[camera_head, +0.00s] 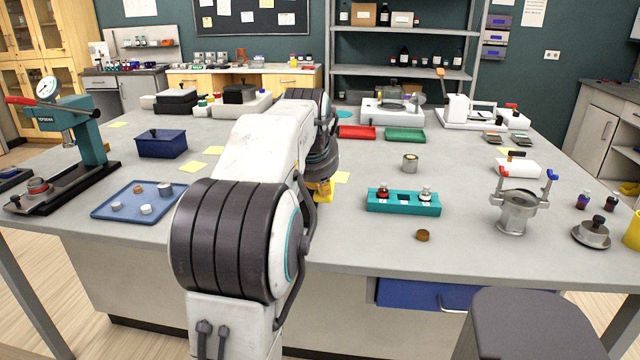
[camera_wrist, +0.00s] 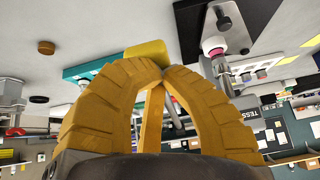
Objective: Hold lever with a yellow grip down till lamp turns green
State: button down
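My gripper (camera_wrist: 162,74) has yellow, ribbed fingers whose tips meet, with nothing seen between them. In the head view it shows low over the bench (camera_head: 322,190), mostly behind my arm. In the wrist view, which is upside down, a yellow block (camera_wrist: 147,51) that looks like the lever's grip lies right at the fingertips. I cannot tell whether they touch. A grey rod (camera_wrist: 173,112) shows between the fingers. I cannot make out a lamp.
A teal rack (camera_head: 403,203) with small bottles stands right of my gripper, with a brown cap (camera_head: 423,235) in front. A blue tray (camera_head: 136,201) and a teal press with a red lever (camera_head: 88,135) are on the left.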

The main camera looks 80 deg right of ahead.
jog(key=shift+f, duration=0.4)
jog(key=shift+a+r+p, duration=0.15)
jog(key=shift+r+p, duration=0.6)
jog(key=shift+r, duration=0.05)
jog(key=r+p, duration=0.1)
jog(key=a+r+p, duration=0.1)
jog(key=r+p, duration=0.1)
jog(key=shift+r, duration=0.25)
jog(key=a+f+v, duration=0.1)
jog(key=v, duration=0.8)
jog(key=shift+s+a, duration=0.15)
jog(key=shift+a, duration=0.25)
